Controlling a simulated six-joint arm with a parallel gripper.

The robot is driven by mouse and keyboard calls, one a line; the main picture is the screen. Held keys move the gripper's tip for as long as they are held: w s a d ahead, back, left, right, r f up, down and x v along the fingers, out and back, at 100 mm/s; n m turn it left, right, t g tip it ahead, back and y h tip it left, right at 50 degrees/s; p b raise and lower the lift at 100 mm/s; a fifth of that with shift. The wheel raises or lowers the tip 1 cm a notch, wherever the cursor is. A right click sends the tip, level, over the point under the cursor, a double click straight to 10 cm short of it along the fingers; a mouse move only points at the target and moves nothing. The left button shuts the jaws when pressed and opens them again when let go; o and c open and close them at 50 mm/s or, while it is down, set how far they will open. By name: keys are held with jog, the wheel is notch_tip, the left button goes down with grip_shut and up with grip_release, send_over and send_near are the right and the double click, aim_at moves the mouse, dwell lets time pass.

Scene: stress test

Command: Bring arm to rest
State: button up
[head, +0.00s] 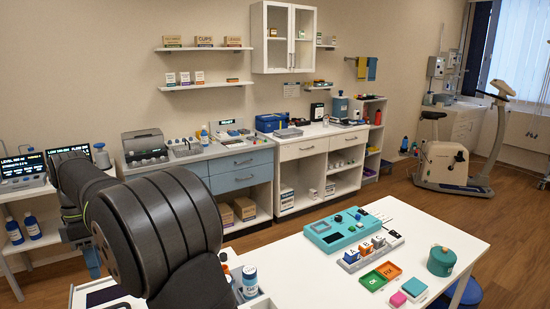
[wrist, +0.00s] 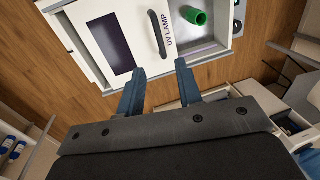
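My gripper (wrist: 160,70) shows in the wrist view with its two blue-grey fingers apart and nothing between them. It hangs above a white unit marked UV LAMP (wrist: 146,22), near that unit's front edge. The unit has a dark window and a dark handle. In the head view my dark arm fills the lower left and bends down at the far left; I cannot make out the fingers clearly there.
A green cylinder (wrist: 195,16) lies in the tray section beside the UV LAMP panel. In the head view, the white table (head: 310,285) holds a teal device (head: 340,229), lettered blocks, a green OK tile (head: 373,281) and a teal pot (head: 441,261). Cabinets line the back wall.

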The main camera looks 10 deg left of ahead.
jog(key=f, duration=0.3)
jog(key=s+d+f, duration=0.1)
jog(key=f, duration=0.6)
jog(key=shift+s+d, duration=0.2)
jog(key=shift+r, duration=0.1)
notch_tip(320, 180, up, 17)
jog(key=w+a, duration=0.2)
jog(key=shift+w+a, duration=0.2)
send_near(109, 309)
jog(key=f, duration=0.5)
jog(key=s+f, duration=0.1)
jog(key=f, duration=0.1)
jog(key=shift+d+f, duration=0.2)
jog(key=shift+d, duration=0.2)
jog(key=shift+d+f, duration=0.1)
jog(key=shift+s+d, duration=0.15)
jog(key=shift+s, duration=0.1)
dwell(1.8)
